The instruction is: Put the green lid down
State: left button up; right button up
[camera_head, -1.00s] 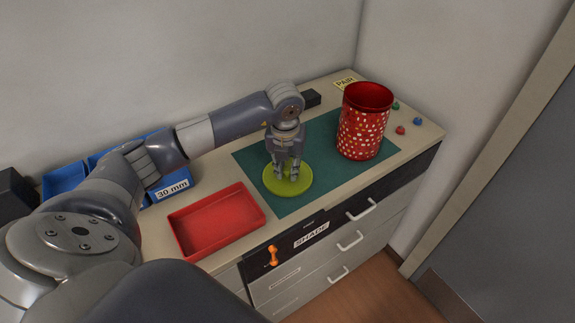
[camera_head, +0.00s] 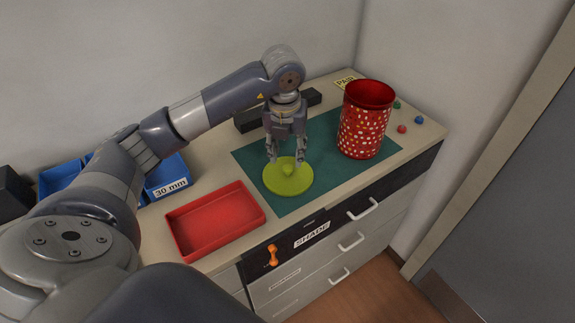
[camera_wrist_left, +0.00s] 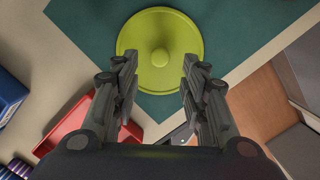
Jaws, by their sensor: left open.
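The green lid (camera_head: 287,179) lies flat, knob up, on the teal mat (camera_head: 330,135) near the mat's front left part. In the left wrist view the lid (camera_wrist_left: 180,32) shows whole with its round knob in the middle. My left gripper (camera_head: 287,160) is open and empty just above the lid, its fingers pointing down and apart from the knob. The fingers also show spread in the left wrist view (camera_wrist_left: 158,62). The red spotted canister (camera_head: 363,125) stands upright and open-topped on the mat, right of the lid. My right gripper is not in view.
A red tray (camera_head: 215,222) lies left of the mat, and blue bins (camera_head: 165,178) stand behind it. A dark bar (camera_head: 250,118) lies behind the mat. Several small coloured pieces (camera_head: 402,129) lie right of the canister. The mat between lid and canister is clear.

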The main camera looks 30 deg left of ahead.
pick_arm(q)
jog(key=r, duration=0.5)
jog(key=shift+s+d+r+b, duration=0.2)
jog(key=shift+s+r+b, duration=0.2)
